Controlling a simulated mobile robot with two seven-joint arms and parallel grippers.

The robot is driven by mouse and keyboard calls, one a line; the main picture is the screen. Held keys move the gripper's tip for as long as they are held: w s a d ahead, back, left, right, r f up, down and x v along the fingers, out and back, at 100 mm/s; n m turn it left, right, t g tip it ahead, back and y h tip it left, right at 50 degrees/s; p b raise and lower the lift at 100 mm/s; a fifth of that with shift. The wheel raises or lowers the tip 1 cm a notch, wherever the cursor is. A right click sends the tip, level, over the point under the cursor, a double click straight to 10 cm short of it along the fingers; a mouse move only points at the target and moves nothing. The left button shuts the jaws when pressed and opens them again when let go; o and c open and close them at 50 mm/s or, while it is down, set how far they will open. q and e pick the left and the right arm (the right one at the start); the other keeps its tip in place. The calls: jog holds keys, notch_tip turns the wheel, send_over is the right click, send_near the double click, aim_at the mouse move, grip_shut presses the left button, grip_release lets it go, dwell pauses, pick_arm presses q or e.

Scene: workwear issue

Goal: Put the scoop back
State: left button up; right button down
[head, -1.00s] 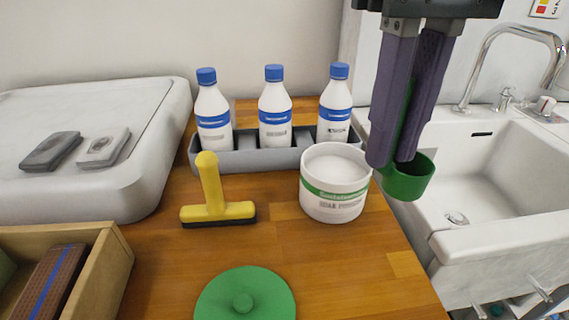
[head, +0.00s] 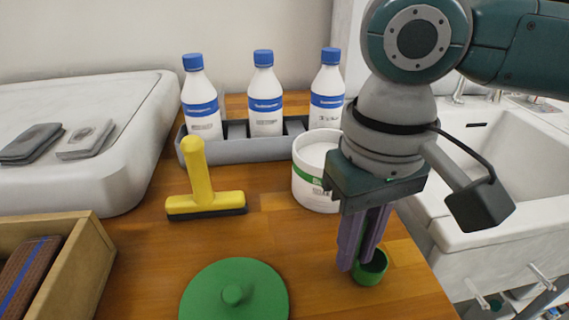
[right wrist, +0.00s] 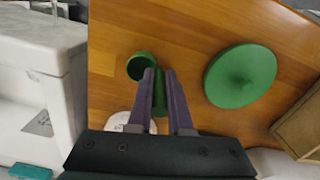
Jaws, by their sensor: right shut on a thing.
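The green scoop (head: 371,268) is at the right front of the wooden counter, its cup low over or on the wood; I cannot tell if it touches. My right gripper (head: 358,262) points down with its purple fingers shut on the scoop's handle, which is mostly hidden in the head view. In the right wrist view the scoop's cup (right wrist: 141,66) shows beside the fingertips (right wrist: 158,72), with the green handle between them. The white tub (head: 311,181) of powder stands open behind the gripper, partly covered by it. The green lid (head: 262,292) lies on the counter, left of the scoop. My left gripper is not seen.
A yellow squeegee (head: 205,200) stands on the counter (head: 150,265). A grey rack (head: 243,150) holds three blue-capped bottles behind. A wooden box (head: 85,262) is at left, a sink (head: 490,210) at right. Bare counter lies between lid and squeegee.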

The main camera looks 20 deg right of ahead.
jog(key=shift+f, duration=0.1)
jog(key=c, duration=0.8)
grip_release()
jog(key=shift+c, duration=0.2)
notch_tip(320, 180, up, 12)
jog(key=shift+w+p, duration=0.1)
jog(key=shift+p, duration=1)
jog(key=s+a+f+n+t+y, duration=0.25)
jog(key=s+a+f+y, duration=0.2)
jog(key=a+f, duration=0.3)
jog(key=s+d+f+h, duration=0.1)
jog(key=s+d, duration=0.1)
jog(key=d, duration=0.1)
jog(key=s+d+f+h, duration=0.1)
jog(key=s+d+h, duration=0.1)
jog(key=s+d, duration=0.1)
jog(key=s+d+f+t+h, duration=0.1)
jog(key=s+d, duration=0.2)
jog(key=shift+d+f, duration=0.1)
jog(key=shift+f, duration=0.1)
